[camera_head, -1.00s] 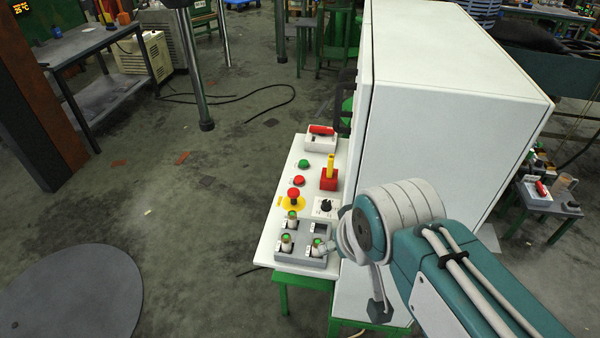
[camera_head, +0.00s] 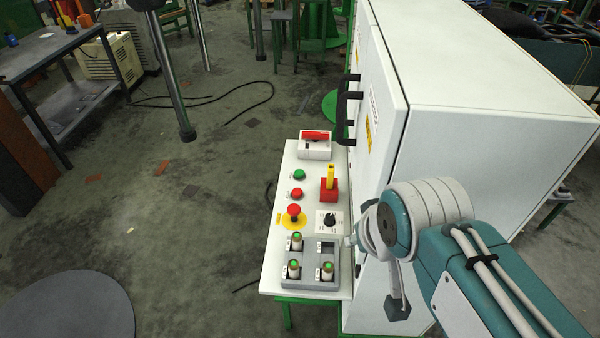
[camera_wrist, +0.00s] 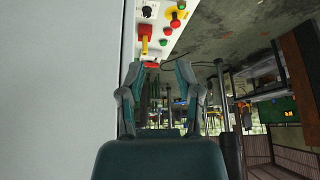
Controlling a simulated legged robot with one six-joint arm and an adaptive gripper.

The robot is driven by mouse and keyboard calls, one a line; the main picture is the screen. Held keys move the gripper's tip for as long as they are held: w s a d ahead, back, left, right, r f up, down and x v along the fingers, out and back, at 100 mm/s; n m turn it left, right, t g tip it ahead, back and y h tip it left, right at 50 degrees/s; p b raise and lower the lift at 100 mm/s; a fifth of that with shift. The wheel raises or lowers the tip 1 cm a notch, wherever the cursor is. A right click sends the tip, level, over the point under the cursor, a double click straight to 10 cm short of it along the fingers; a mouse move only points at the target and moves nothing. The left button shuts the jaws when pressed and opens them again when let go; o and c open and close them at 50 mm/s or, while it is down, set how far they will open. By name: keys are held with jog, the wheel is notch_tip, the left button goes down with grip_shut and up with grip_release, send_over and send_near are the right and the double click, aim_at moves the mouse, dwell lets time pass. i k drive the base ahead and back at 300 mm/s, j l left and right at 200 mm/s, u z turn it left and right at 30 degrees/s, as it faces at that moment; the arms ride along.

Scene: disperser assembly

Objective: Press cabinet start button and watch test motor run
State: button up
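The green push button (camera_head: 300,174) sits on a white control panel (camera_head: 276,262) beside the cabinet (camera_head: 490,70). It also shows at the top of the wrist view (camera_wrist: 164,42). Below it in the head view are a red button (camera_head: 297,193) and a red mushroom button (camera_head: 294,210) on a yellow plate. My gripper (camera_wrist: 159,70) is open, its two fingers apart with nothing between them. It is clear of the buttons. In the head view my arm hides most of the gripper, right of the panel. I cannot make out a test motor.
The panel also carries a red block with a yellow lever (camera_head: 330,185), a black rotary knob (camera_head: 330,220), a red-topped switch box (camera_head: 316,146) and a grey tray (camera_head: 308,284) holding several cylinders. Black handles (camera_head: 348,108) project from the cabinet. Open floor lies left of the panel.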

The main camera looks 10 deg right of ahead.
aim_at(299, 174)
jog(key=k+j, duration=0.1)
jog(key=j, duration=0.2)
jog(key=j+z, duration=0.15)
jog(key=j, duration=0.3)
jog(key=k+j+z, duration=0.15)
jog(key=j, duration=0.3)
jog(key=j+z, duration=0.1)
jog(key=j, duration=0.35)
jog(key=k+j+z, duration=0.15)
jog(key=j, duration=0.25)
jog(key=i+j+z, duration=0.3)
jog(key=j, duration=0.3)
jog(key=i+j+z, duration=0.3)
jog(key=j, duration=0.35)
jog(key=i+j+z, duration=0.15)
jog(key=j, duration=0.2)
jog(key=i+j+z, duration=0.25)
jog(key=i+j, duration=0.35)
jog(key=i+j+z, duration=0.3)
jog(key=i+j, duration=0.5)
